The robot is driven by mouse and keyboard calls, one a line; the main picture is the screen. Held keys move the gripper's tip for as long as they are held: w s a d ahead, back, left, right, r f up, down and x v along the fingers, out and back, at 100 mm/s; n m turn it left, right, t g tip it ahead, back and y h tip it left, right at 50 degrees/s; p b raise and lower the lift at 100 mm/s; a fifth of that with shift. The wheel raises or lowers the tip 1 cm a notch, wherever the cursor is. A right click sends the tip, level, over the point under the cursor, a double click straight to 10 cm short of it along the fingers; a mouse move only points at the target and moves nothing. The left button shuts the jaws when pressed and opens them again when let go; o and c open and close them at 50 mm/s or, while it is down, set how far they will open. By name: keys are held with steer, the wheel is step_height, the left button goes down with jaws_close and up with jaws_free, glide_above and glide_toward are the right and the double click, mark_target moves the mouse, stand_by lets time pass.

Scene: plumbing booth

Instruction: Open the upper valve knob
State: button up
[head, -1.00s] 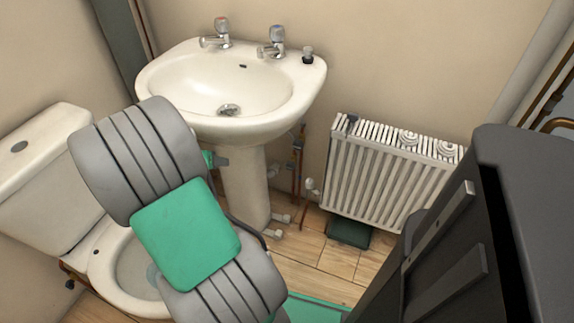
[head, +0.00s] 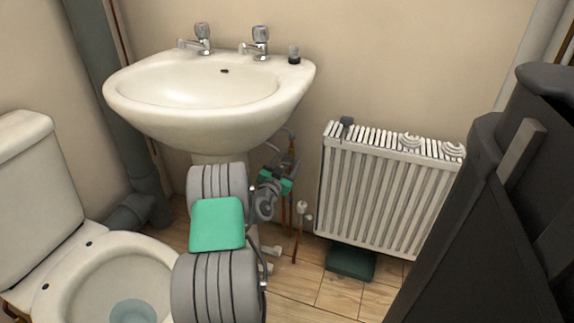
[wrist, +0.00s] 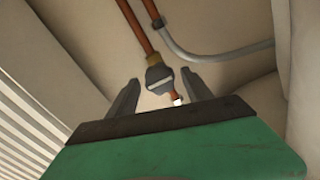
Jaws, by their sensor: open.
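In the wrist view, a valve (wrist: 158,79) with a grey body and a brass fitting sits on a copper pipe below the basin. A small pale, reddish part (wrist: 177,100) sticks out at its lower end; I cannot tell whether it is the upper valve knob. My gripper (wrist: 160,77) is open and empty, its two dark fingers spread on either side of the valve. I see no clear contact. In the head view my gripper (head: 284,174) is under the basin's right side, by the pipes, and partly hides the valve area.
The white basin (head: 200,95) hangs just above my arm. The radiator (head: 375,195) stands to the right, with a dark green box (head: 350,262) on the floor below it. The toilet (head: 75,270) is at left. A grey hose (wrist: 205,56) runs beside the copper pipe.

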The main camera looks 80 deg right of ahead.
steer(key=shift+d, duration=0.3)
steer(key=shift+c, duration=0.3)
jaws_close()
